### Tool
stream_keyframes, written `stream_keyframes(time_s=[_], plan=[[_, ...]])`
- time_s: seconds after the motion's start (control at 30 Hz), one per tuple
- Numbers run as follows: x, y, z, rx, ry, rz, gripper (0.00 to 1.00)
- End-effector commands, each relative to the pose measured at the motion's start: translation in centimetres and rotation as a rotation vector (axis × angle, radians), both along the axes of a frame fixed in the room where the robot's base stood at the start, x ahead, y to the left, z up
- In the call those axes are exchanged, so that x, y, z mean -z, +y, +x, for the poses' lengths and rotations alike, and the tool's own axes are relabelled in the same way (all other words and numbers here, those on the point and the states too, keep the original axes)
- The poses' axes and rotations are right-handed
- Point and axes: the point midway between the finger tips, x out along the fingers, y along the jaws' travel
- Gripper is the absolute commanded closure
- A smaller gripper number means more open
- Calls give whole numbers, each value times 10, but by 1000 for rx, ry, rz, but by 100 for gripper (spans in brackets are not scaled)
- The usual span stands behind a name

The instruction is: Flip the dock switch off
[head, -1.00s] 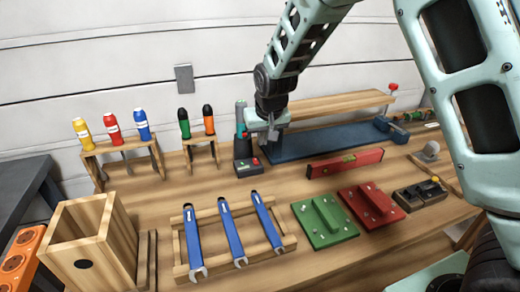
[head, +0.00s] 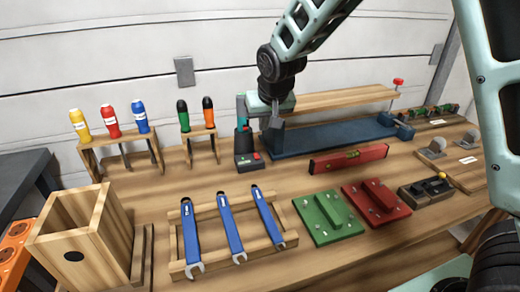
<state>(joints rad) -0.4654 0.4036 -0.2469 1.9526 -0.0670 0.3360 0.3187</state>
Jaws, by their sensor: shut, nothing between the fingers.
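A small dark box (head: 249,161) with red and green parts on top sits mid-bench, at the foot of an upright teal-and-dark tool (head: 243,122). It looks like the dock; which part is its switch, and whether it is on or off, is too small to tell. My gripper (head: 277,123) is shut and empty, pointing down. In the picture it is above and right of the box, in front of the blue vise-like base (head: 330,138). It appears apart from the box.
A screwdriver rack (head: 118,160) and a smaller rack (head: 203,137) stand to the left. A red level (head: 348,160), green plate (head: 325,217), red plate (head: 376,207) and blue wrenches (head: 230,230) lie nearer. A wooden shelf board (head: 345,97) is behind my gripper.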

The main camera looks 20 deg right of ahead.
Motion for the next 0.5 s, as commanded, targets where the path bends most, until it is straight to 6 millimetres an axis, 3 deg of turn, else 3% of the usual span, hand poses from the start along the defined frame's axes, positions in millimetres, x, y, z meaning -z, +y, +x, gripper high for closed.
stream_keyframes(time_s=[0.3,0.5], plan=[[1,0,1,0,1,0,100],[22,0,11,0,5,-1,100]])
